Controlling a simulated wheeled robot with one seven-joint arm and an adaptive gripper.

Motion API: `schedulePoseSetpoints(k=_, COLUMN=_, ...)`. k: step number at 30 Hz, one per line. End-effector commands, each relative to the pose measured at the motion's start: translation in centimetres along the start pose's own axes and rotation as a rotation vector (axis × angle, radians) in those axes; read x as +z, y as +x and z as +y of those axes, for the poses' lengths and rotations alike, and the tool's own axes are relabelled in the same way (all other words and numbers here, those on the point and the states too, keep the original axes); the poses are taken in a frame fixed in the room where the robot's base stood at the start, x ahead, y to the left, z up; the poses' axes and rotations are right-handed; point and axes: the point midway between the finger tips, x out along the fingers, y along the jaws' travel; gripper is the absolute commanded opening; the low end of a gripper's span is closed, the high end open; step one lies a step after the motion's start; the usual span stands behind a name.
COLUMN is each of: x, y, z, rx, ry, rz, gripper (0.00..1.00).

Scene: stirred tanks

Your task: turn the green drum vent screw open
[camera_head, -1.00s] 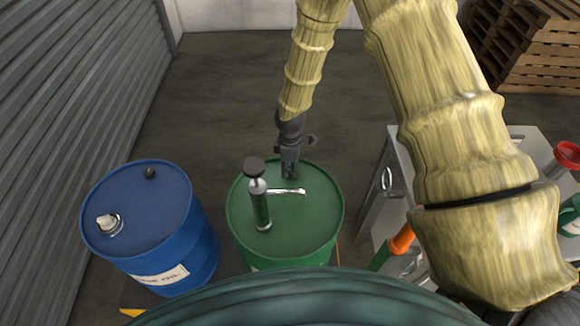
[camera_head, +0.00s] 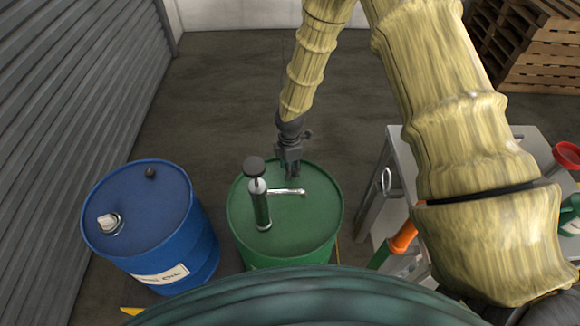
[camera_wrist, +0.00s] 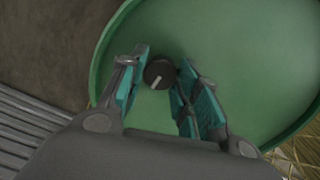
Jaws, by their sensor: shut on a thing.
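The green drum (camera_head: 318,222) stands in the middle of the head view, and its top also shows in the wrist view (camera_wrist: 235,60). Its vent screw (camera_wrist: 158,74) is a round dark knob with a pale line, near the rim of the top. My gripper (camera_head: 291,175) points down at the far side of the drum top and hides the screw in the head view. In the wrist view its teal-padded fingers (camera_wrist: 161,68) are on either side of the knob, shut on it.
A hand pump (camera_head: 261,205) with a silver spout stands on the green drum, close to my gripper. A blue drum (camera_head: 150,215) stands to the left. A grey cabinet (camera_head: 398,160) is at the right, and pallets (camera_head: 530,50) are stacked behind it. The floor behind the drums is clear.

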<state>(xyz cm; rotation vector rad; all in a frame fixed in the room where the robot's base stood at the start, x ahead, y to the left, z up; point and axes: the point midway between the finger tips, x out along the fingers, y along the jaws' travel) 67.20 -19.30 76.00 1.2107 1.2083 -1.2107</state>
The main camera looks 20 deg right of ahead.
Motion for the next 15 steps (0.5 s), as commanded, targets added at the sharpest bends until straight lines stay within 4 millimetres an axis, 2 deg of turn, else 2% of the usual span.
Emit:
schedulePoseSetpoints(k=4, x=0.01, y=0.01, z=0.03, rx=0.001, ry=0.0, rz=0.0, gripper=0.09)
schedulePoseSetpoints(k=5, x=0.01, y=0.01, z=0.03, rx=0.001, ry=0.0, rz=0.0, gripper=0.34)
schedulePoseSetpoints(k=8, x=0.01, y=0.01, z=0.02, rx=0.0, ry=0.0, rz=0.0, gripper=0.53)
schedulePoseSetpoints(k=15, x=-0.01, y=0.01, z=0.01, rx=0.0, ry=0.001, rz=0.0, gripper=0.54)
